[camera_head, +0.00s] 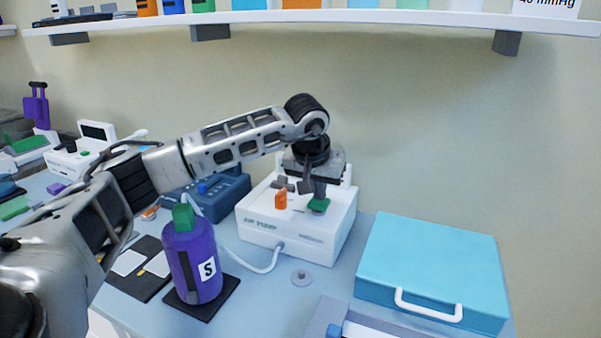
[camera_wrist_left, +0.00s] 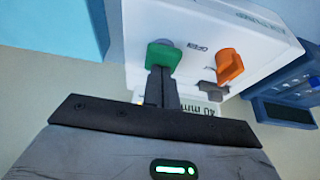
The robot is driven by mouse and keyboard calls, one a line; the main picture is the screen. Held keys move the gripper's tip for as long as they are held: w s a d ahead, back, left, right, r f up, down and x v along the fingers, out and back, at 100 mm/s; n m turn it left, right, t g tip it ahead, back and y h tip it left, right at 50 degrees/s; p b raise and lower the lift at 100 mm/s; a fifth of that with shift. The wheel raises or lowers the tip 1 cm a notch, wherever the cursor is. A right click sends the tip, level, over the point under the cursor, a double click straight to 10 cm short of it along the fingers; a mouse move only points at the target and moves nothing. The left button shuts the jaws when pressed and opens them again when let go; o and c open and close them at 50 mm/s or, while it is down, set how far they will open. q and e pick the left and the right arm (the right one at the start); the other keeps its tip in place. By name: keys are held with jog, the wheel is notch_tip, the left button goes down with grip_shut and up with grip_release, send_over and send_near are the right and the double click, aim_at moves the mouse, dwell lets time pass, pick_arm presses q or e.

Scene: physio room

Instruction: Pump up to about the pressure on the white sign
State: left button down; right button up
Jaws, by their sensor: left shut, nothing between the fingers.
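The white air pump (camera_head: 297,222) stands on the table, with an orange lever (camera_head: 281,200) and a green button (camera_head: 319,206) on top. The white sign (camera_head: 548,4) on the shelf is cut off by the frame's top edge; "mmHg" and what looks like 40 show. My left gripper (camera_head: 312,192) is shut and empty, pointing down over the pump. In the left wrist view its fingertips (camera_wrist_left: 159,74) are at the green button (camera_wrist_left: 163,55); I cannot tell whether they touch. My right gripper is out of view.
A purple cylinder (camera_head: 193,262) marked S stands on a black mat left of the pump; a pale hose (camera_head: 258,266) leaves the pump toward it. A teal case (camera_head: 430,262) lies to the right. A blue device (camera_head: 225,190) sits behind. The shelf (camera_head: 400,17) runs above.

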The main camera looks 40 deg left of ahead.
pick_arm(q)
jog(key=shift+f, duration=0.15)
jog(key=shift+r+p, duration=1.65)
jog(key=shift+r, duration=0.4)
notch_tip(320, 180, up, 3)
jog(key=shift+f+p, duration=0.1)
jog(key=shift+p, duration=1.1)
notch_tip(320, 180, up, 2)
jog(key=shift+r, duration=0.1)
